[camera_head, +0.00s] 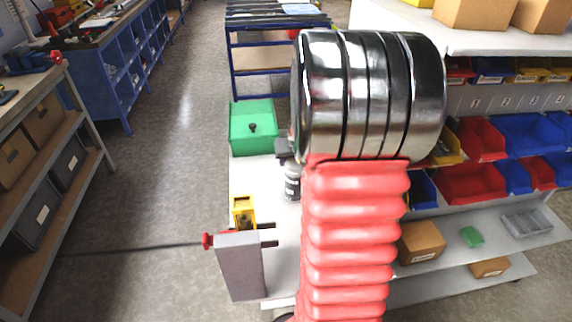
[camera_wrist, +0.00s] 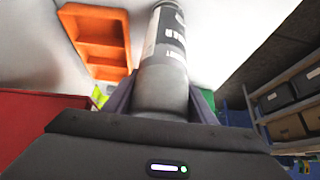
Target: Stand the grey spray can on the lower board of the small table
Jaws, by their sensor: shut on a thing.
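The grey spray can (camera_wrist: 168,50), with a black-and-white label, is held between the dark fingers of my gripper (camera_wrist: 162,98) in the wrist view. In the head view the can (camera_head: 292,183) shows just left of my red arm, and my gripper (camera_head: 284,150) is partly hidden behind the metal wrist. The can appears over a white board (camera_head: 268,195). I cannot tell whether it touches that board, or whether this is the small table. A lower board cannot be made out there.
A green box (camera_head: 252,130) stands at the white board's far end. A yellow object (camera_head: 243,212) and a grey block (camera_head: 240,268) are near its left edge. White shelves (camera_head: 450,263) with bins and boxes stand right. An orange tray (camera_wrist: 100,40) shows in the wrist view. Open floor lies left.

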